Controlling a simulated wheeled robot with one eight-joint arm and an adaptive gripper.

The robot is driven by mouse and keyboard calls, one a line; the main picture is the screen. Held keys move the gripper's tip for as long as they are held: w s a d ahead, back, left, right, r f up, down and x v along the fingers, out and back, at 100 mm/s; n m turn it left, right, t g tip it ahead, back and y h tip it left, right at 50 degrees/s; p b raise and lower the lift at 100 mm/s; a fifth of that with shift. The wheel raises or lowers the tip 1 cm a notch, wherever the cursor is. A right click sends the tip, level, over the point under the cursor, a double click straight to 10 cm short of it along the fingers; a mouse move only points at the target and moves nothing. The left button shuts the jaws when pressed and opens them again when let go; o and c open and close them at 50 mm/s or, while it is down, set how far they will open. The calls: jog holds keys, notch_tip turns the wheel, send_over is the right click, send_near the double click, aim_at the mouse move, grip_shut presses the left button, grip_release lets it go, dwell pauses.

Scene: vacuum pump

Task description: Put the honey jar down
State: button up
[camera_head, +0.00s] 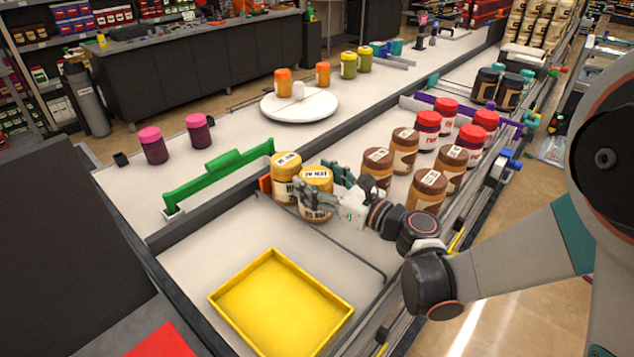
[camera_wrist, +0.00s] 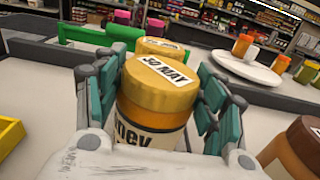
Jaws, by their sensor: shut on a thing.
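My gripper (camera_head: 334,188) is shut on a honey jar (camera_head: 317,196) with a yellow lid and a date label on top. In the wrist view the same honey jar (camera_wrist: 155,105) stands upright between the teal finger pads of my gripper (camera_wrist: 163,110). A second yellow-lidded jar (camera_head: 286,176) is just behind it, close to it; it also shows in the wrist view (camera_wrist: 160,47). The held jar's base is partly hidden by my gripper, and I cannot tell whether it touches the counter.
A yellow tray (camera_head: 280,306) lies in front. A green bar (camera_head: 217,178) is at the left. Brown-lidded jars (camera_head: 404,150) and red-lidded jars (camera_head: 427,130) stand to the right. A white round turntable (camera_head: 300,106) with several items is behind.

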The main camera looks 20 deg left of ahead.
jog(key=shift+f, duration=0.2)
jog(key=o, duration=1.4)
jog(key=shift+r, duration=0.1)
jog(key=shift+o, duration=0.2)
jog(key=shift+r, duration=0.2)
jog(key=p+v, duration=0.2)
jog(key=v, duration=1)
jog(key=shift+f, duration=0.1)
